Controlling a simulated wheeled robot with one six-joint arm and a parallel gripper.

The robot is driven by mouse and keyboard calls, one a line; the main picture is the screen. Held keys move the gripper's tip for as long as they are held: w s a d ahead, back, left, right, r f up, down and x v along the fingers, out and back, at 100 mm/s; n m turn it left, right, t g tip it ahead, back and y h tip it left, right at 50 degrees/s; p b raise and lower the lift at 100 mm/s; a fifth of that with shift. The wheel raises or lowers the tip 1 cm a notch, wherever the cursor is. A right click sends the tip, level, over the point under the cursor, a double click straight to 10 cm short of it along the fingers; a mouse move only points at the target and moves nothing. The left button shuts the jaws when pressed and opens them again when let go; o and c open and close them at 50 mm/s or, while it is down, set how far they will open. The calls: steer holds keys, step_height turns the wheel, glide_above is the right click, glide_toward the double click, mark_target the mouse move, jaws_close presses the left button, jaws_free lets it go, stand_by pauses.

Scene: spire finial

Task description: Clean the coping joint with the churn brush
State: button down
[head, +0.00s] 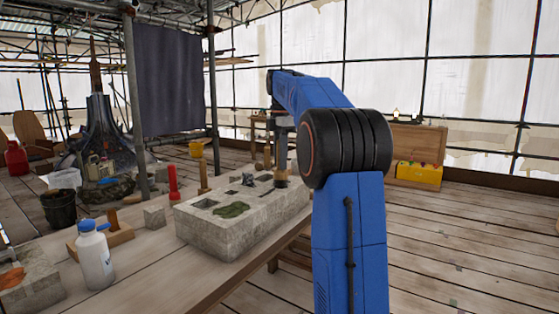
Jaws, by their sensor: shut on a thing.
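The coping (235,225) is a pale grey stone block lying on the wooden bench. Its top has dark square recesses and a green mossy patch (232,210). A thin dark line, perhaps the joint (267,193), crosses the top near the right end. My gripper (282,150) points down over the right part of the block, small and partly hidden by my blue arm. It is shut on a brown, upright brush-like tool, apparently the churn brush (281,172). Its dark lower end is at or just above the stone; I cannot tell if they touch.
A white bottle with a blue cap (94,257), a wooden block with a blue-headed tool (103,235), a red tool (173,183) and a mallet (200,165) stand left of the coping. A dark bucket (59,207) is further left. Bare floor lies right.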

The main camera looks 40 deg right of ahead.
steer(key=shift+w+d, duration=0.25)
steer(key=shift+d, duration=0.45)
steer(key=shift+w+d, duration=0.25)
steer(key=shift+d, duration=0.4)
steer(key=shift+d, duration=0.1)
steer(key=shift+w+d, duration=0.25)
steer(key=shift+d, duration=0.4)
steer(key=shift+w+d, duration=0.25)
steer(key=shift+d, duration=0.35)
step_height(320, 180, up, 7)
stand_by(0.5)
steer(key=s+a, duration=0.3)
steer(key=a, duration=0.5)
steer(key=s+a, duration=0.3)
steer(key=a, duration=0.6)
steer(key=shift+f, duration=2.75)
